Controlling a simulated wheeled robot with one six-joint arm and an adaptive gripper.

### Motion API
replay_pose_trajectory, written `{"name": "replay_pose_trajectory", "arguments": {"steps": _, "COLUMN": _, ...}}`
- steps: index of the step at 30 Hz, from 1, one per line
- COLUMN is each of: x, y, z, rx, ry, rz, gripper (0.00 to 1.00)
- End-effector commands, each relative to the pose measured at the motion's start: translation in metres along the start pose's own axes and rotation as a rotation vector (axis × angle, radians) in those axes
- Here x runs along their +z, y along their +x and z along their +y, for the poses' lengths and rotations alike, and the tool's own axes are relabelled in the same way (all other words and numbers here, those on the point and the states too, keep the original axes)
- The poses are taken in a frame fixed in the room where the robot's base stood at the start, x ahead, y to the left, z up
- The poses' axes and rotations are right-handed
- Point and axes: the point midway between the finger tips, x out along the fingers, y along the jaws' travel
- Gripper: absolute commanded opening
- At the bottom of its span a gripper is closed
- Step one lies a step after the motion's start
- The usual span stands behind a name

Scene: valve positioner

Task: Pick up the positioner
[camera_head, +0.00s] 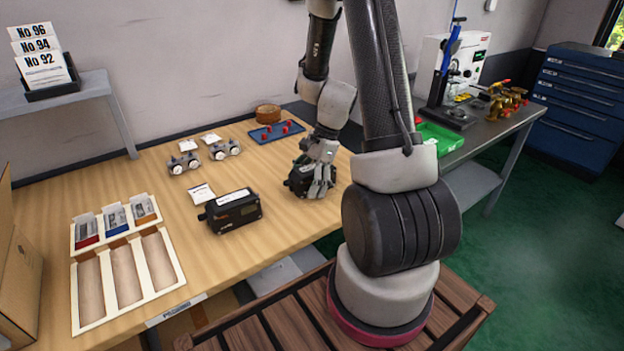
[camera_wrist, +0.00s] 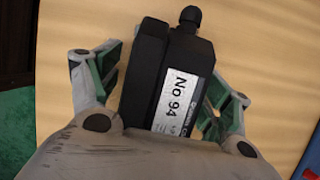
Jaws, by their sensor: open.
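A black positioner (camera_wrist: 150,80) with a white label reading "No 94" lies on the wooden table between the two fingers of my gripper (camera_wrist: 160,95). The fingers stand on either side of it and look apart from it, with a gap on the left. In the head view my gripper (camera_head: 320,178) is over this positioner (camera_head: 299,181), which is partly hidden behind the fingers. A second black positioner (camera_head: 233,210) stands further left on the table, with a white card (camera_head: 202,193) behind it.
A white tray (camera_head: 80,290) with compartments lies at the left front. Two grey gauge-like parts (camera_head: 183,163) stand at the back, beside a blue tray (camera_head: 263,136) with red pieces. A card rack (camera_head: 45,88) is on the shelf. Bare tabletop lies between the two positioners.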

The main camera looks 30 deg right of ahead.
Motion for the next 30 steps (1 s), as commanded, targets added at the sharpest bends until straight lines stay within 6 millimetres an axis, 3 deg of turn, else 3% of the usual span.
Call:
{"name": "replay_pose_trajectory", "arguments": {"steps": 2, "x": 0.0, "y": 0.0, "z": 0.0, "rx": 0.0, "ry": 0.0, "rz": 0.0, "gripper": 0.75}}
{"name": "replay_pose_trajectory", "arguments": {"steps": 12, "x": 0.0, "y": 0.0, "z": 0.0, "rx": 0.0, "ry": 0.0, "rz": 0.0, "gripper": 0.14}}
{"name": "replay_pose_trajectory", "arguments": {"steps": 23, "x": 0.001, "y": -0.003, "z": 0.0, "rx": -0.001, "ry": 0.0, "rz": 0.0, "gripper": 0.14}}
{"name": "replay_pose_trajectory", "arguments": {"steps": 30, "x": 0.017, "y": -0.041, "z": -0.002, "rx": -0.006, "ry": -0.004, "rz": 0.002, "gripper": 0.14}}
